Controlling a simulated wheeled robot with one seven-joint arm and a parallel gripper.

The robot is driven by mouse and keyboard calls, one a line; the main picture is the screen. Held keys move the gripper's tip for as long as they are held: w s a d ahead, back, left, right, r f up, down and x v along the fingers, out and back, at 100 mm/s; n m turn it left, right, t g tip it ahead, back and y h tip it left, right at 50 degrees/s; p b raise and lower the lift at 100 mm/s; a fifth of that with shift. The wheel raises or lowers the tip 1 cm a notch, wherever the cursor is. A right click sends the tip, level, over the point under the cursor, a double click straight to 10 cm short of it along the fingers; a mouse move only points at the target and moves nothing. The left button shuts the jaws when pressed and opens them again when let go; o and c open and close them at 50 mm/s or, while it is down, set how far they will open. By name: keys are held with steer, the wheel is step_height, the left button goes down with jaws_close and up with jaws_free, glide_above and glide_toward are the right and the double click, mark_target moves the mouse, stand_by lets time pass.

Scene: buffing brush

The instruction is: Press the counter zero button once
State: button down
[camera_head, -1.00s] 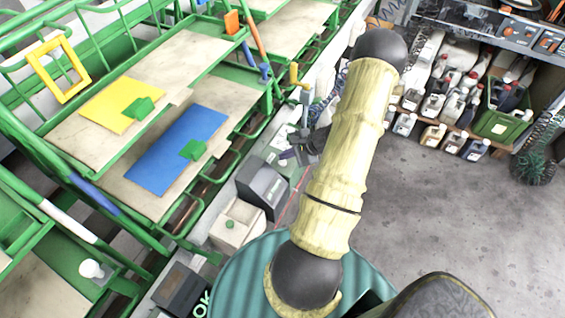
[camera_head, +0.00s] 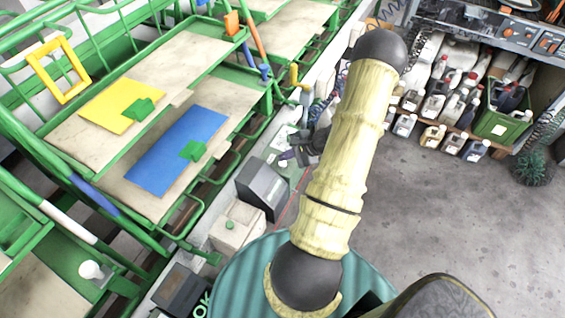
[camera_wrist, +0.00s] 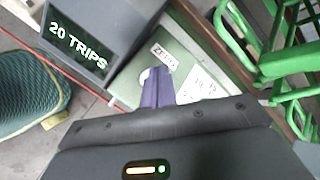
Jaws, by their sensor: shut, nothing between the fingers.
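The counter zero button is a white round button (camera_wrist: 145,76) on a green panel (camera_wrist: 128,86) in the wrist view, beside a label that appears to read "ZERO". My gripper (camera_wrist: 160,74) is shut and empty. Its purple fingers overlap the button's right side in that view, and part of the button is hidden. I cannot tell whether the fingertips touch it. The dark counter box (camera_wrist: 95,40) beside it reads "20 TRIPS". In the head view, my gripper (camera_head: 284,155) is over the panel, beyond the dark box (camera_head: 262,187).
A pale box with a green button (camera_head: 230,225) stands nearer than the counter. Green racks with a yellow sheet (camera_head: 107,105) and a blue sheet (camera_head: 177,150) are at left. Shelves of bottles (camera_head: 450,100) stand at back right.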

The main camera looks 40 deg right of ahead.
mark_target(286, 163)
steer(key=shift+f, duration=0.1)
stand_by(0.7)
steer(key=shift+f+b, duration=0.35)
steer(key=shift+b, duration=0.3)
steer(key=shift+f+b, duration=0.4)
steer(key=shift+b, duration=0.2)
stand_by(0.6)
stand_by(0.4)
steer(key=shift+r+p, duration=0.45)
steer(key=shift+r, duration=0.45)
steer(key=shift+r+p, duration=1.45)
steer(key=shift+r, duration=1.05)
